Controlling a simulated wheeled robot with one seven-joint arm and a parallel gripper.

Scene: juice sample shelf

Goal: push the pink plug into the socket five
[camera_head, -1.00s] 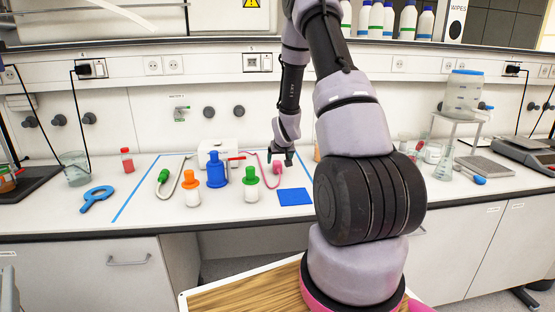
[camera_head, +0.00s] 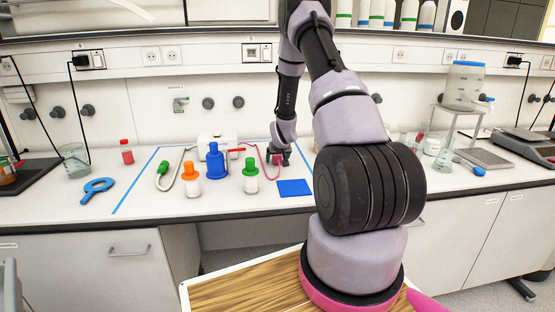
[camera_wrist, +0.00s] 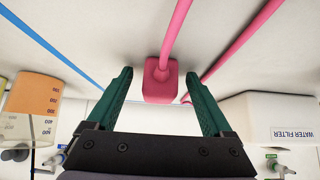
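The pink plug (camera_wrist: 160,85) is a small block with a pink cord, on the white bench near the back. In the wrist view it sits between the two green fingers of my gripper (camera_wrist: 158,76), with a gap on each side. My gripper is open and does not touch the plug there. In the head view my gripper (camera_head: 279,159) is down at the bench, largely covering the plug. A framed wall socket panel (camera_head: 258,53) is above my gripper on the back rail; its small label is too blurred to read for certain.
A blue bottle (camera_head: 215,163), orange-capped bottle (camera_head: 191,181) and green-capped bottle (camera_head: 250,177) stand left of my gripper. A white water filter box (camera_wrist: 270,121) is close by. A blue square (camera_head: 295,188) lies in front. Other wall sockets (camera_head: 163,56) line the rail.

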